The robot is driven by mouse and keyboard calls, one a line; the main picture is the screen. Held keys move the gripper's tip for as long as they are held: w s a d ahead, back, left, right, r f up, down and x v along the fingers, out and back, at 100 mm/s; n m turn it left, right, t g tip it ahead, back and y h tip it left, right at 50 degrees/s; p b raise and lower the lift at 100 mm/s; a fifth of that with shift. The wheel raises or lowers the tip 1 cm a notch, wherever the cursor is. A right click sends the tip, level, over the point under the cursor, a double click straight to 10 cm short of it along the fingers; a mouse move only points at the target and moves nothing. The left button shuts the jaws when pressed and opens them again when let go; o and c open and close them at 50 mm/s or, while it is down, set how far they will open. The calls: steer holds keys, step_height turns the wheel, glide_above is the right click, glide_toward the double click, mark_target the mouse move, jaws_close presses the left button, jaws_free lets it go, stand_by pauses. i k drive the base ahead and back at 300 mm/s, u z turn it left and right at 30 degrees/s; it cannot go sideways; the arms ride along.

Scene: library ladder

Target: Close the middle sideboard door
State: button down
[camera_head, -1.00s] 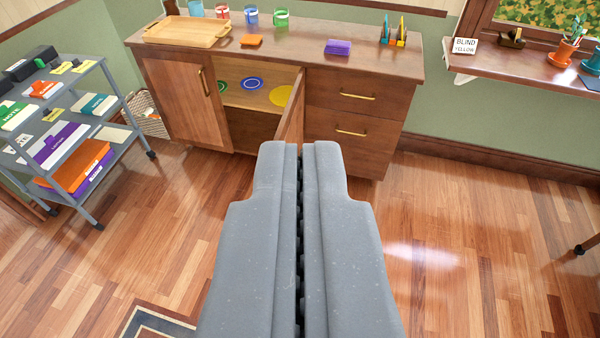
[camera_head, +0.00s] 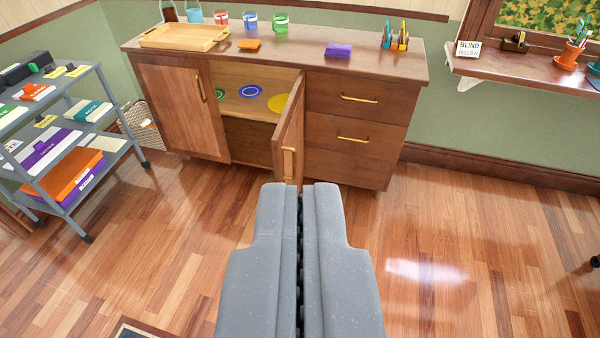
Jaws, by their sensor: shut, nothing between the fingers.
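The wooden sideboard (camera_head: 365,125) stands against the far wall. Its middle door (camera_head: 290,130) is open, swung out towards me from its right-hand side, with a brass handle (camera_head: 288,162) on its face. The open compartment shows a shelf (camera_head: 235,104) with blue and yellow plates. The left door (camera_head: 180,105) looks shut, with its own brass handle. My gripper (camera_head: 300,187) is shut and empty, pointing at the sideboard. In the picture its tips lie just below the door's lower end; they appear apart from it, though the exact distance is hard to judge.
A grey shelf cart (camera_head: 75,150) with books and boxes stands at the left, beside a basket (camera_head: 140,120). A tray (camera_head: 185,36) and several mugs stand on the sideboard top. A window shelf (camera_head: 525,68) is at the right.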

mark_target(288, 140)
steer(key=z, duration=0.25)
steer(key=i, duration=0.85)
steer(key=u, duration=0.35)
